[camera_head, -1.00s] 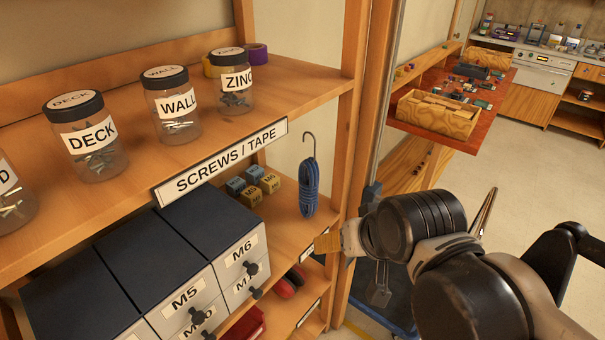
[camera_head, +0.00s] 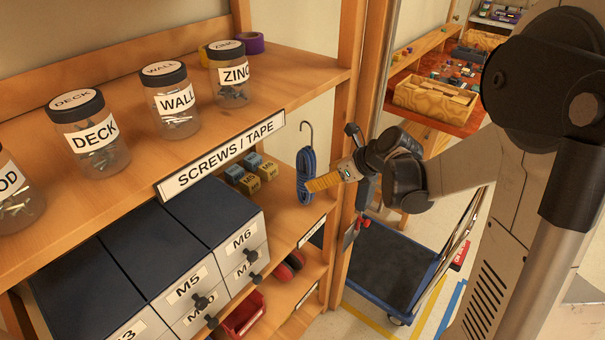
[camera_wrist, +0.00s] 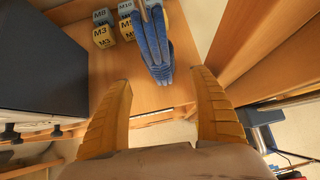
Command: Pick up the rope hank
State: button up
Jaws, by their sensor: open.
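The blue rope hank (camera_head: 305,178) hangs upright from a metal hook at the front edge of the upper shelf, above the middle shelf.
Small labelled blocks (camera_head: 252,172) stand behind the hank on the middle shelf. A drawer cabinet (camera_head: 190,250) stands to the left. A wooden shelf post (camera_head: 350,130) rises close right of the hank. Labelled jars (camera_head: 172,100) stand above. A blue cart (camera_head: 390,265) is below my arm.

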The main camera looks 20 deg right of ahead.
aim_at(306, 180)
jog(key=b+x, duration=0.1)
jog(key=x, duration=0.2)
jog(key=b+x, duration=0.1)
jog(key=x, duration=0.1)
jog(key=b+x, duration=0.1)
jog(key=x, duration=0.2)
jog(key=shift+w+a, duration=0.2)
jog(key=shift+w, duration=0.25)
jog(key=shift+r, duration=0.15)
jog(key=shift+c, duration=0.6)
jog(key=shift+s, duration=0.1)
jog(key=c, duration=1.4)
